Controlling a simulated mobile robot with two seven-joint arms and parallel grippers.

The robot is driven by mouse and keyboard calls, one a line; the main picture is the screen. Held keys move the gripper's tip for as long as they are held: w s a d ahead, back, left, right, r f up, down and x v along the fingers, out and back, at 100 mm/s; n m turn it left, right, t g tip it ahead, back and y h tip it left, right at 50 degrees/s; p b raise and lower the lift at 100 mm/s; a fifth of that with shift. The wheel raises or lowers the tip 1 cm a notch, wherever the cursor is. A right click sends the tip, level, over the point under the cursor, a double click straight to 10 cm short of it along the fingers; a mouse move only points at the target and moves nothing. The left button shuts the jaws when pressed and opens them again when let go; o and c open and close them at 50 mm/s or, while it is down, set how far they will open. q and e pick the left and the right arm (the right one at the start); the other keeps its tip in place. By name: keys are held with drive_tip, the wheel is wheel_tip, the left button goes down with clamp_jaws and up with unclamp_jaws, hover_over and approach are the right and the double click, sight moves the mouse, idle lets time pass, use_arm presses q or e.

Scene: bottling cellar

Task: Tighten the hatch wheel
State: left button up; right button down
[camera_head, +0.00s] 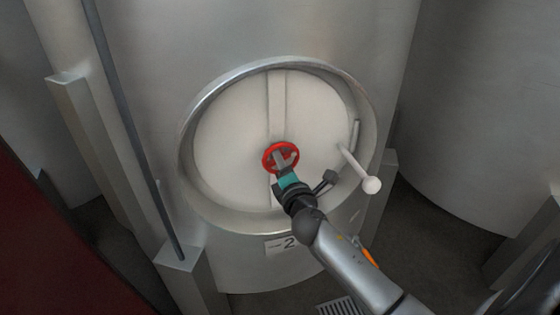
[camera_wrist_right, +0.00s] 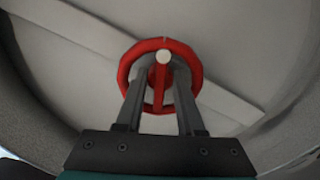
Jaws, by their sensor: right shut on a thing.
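The red hatch wheel (camera_head: 267,163) sits at the middle of the round pale hatch (camera_head: 225,150) on a steel tank. In the right wrist view the wheel (camera_wrist_right: 124,75) fills the space ahead of the fingers, with a light hub at its centre. My right gripper (camera_head: 281,160) reaches in from below and is shut on the wheel. In the right wrist view its two fingers (camera_wrist_right: 162,72) lie within the ring, one on each side of the hub. The exact contact is partly hidden by the fingers. My left gripper is not in view.
A pale lever with a round knob (camera_head: 371,185) sticks out at the hatch's right side, close to my right wrist. A raised steel rim (camera_head: 190,175) surrounds the hatch. A thin pipe (camera_head: 135,140) runs down at left. A label (camera_head: 281,245) is below.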

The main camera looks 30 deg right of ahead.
drive_tip(key=m, duration=0.4)
drive_tip(key=shift+m, duration=0.3)
idle(0.3)
drive_tip(key=c, duration=0.5)
unclamp_jaws()
drive_tip(key=shift+c, duration=0.2)
drive_tip(key=v, duration=1.5)
drive_tip(key=shift+s, duration=0.15)
